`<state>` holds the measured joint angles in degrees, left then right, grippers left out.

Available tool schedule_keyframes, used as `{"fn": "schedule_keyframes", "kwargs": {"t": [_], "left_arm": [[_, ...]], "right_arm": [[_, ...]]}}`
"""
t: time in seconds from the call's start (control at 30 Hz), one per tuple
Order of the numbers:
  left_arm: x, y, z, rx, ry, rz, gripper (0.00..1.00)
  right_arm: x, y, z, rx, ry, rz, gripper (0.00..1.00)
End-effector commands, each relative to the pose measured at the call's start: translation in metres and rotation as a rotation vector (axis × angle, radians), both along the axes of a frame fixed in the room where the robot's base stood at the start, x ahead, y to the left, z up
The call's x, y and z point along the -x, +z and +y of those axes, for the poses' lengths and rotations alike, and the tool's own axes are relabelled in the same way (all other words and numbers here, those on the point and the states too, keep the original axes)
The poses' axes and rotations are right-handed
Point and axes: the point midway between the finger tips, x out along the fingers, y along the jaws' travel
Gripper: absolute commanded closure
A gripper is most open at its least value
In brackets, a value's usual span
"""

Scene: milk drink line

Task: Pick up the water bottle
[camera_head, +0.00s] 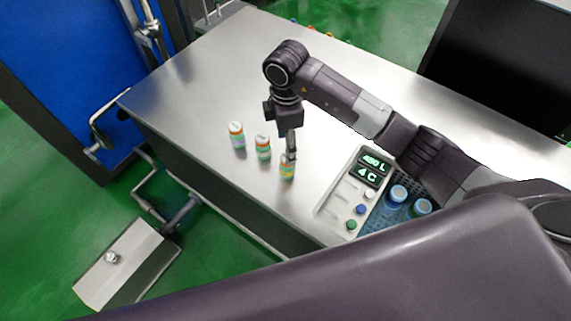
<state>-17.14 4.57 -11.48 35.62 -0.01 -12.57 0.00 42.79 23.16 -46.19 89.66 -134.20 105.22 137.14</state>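Two blue, translucent bottles stand on the dark perforated plate at the right: one (397,198) with a pale cap, and another (422,207) partly hidden by my arm. They look most like water bottles, but no label is readable. Three small containers with orange, white and green bands stand in a row on the steel table: left (237,136), middle (263,148) and right (287,172). My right gripper (291,156) points down at the top of the right banded container. Its fingers are seen edge-on, so its grip is unclear. My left gripper is not in view.
A control panel (352,190) with green readouts and coloured buttons sits beside the perforated plate (378,218). The steel table (200,85) is clear at its far left. A blue cabinet (75,65) stands left. Small coloured items (328,34) line the far edge.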

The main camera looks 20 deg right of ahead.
Motion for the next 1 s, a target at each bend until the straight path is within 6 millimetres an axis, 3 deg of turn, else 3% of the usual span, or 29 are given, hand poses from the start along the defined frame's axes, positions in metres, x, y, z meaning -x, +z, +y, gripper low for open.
{"fn": "schedule_keyframes", "kwargs": {"t": [0.1,0.33,0.57,1.0], "left_arm": [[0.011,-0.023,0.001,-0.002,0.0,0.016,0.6],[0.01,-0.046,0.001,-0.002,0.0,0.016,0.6],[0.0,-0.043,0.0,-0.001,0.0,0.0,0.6],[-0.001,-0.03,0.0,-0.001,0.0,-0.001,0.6]], "right_arm": [[0.0,-0.022,0.0,-0.001,0.0,0.0,0.44],[0.0,-0.045,0.0,-0.001,0.001,0.0,0.44],[0.0,-0.06,0.0,0.0,0.0,0.002,0.44],[0.001,-0.117,-0.005,0.0,0.0,0.003,0.44]]}}
